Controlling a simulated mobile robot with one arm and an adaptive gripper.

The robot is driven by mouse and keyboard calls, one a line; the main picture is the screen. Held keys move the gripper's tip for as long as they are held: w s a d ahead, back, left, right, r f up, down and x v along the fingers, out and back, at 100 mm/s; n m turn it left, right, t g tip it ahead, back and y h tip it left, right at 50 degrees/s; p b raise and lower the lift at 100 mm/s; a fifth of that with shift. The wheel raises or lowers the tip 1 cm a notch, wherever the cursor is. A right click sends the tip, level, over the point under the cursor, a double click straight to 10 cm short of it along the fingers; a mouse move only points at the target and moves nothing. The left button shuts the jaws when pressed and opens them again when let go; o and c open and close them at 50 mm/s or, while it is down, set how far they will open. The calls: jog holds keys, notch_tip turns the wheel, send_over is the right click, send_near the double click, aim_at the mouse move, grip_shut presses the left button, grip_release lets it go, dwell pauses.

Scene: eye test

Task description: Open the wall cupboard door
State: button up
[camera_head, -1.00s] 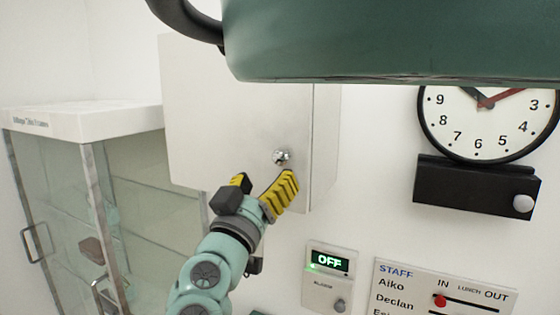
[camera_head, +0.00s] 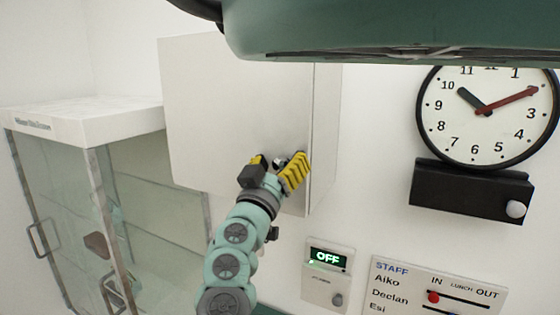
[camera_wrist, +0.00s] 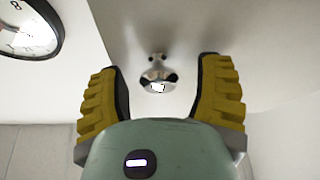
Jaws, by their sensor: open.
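The wall cupboard door (camera_head: 235,105) is a pale flat panel on the wall, and it looks shut. Its round metal knob (camera_head: 279,163) is near the lower right corner, partly hidden by my gripper (camera_head: 279,168) in the head view. In the wrist view, the shiny knob (camera_wrist: 158,76) lies ahead, between the two yellow ridged fingers of my gripper (camera_wrist: 162,98). The fingers stand apart, with a gap on each side of the knob. I cannot tell whether the fingertips reach past it.
A glass display cabinet (camera_head: 85,127) with handles stands at the left. A round clock (camera_head: 487,112), a black box with a knob (camera_head: 470,190), an alarm panel (camera_head: 328,280) and a staff board (camera_head: 440,290) are on the wall at the right. A dark green shape crosses the top.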

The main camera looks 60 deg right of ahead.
jog(key=shift+o, duration=0.3)
grip_shut()
dwell(0.3)
